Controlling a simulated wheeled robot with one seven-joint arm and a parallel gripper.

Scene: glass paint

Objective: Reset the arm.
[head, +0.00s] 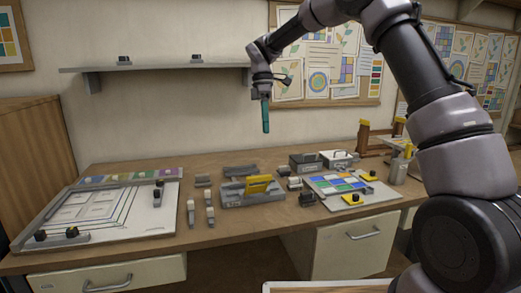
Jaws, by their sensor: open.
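My arm reaches in from the right and bends down over the workbench. My gripper (265,98) hangs pointing down, well above the bench top and clear of everything on it. A narrow teal piece extends straight down at its end; I cannot tell whether it is the fingers or something else. The gap between the fingers is too small to see at this distance.
The wooden workbench (255,228) holds a pale board (100,210) at left, a grey tray with a yellow piece (258,184), and a coloured tile panel (350,183) at right. A wall shelf (160,68) is left of my gripper. Pinboards hang behind.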

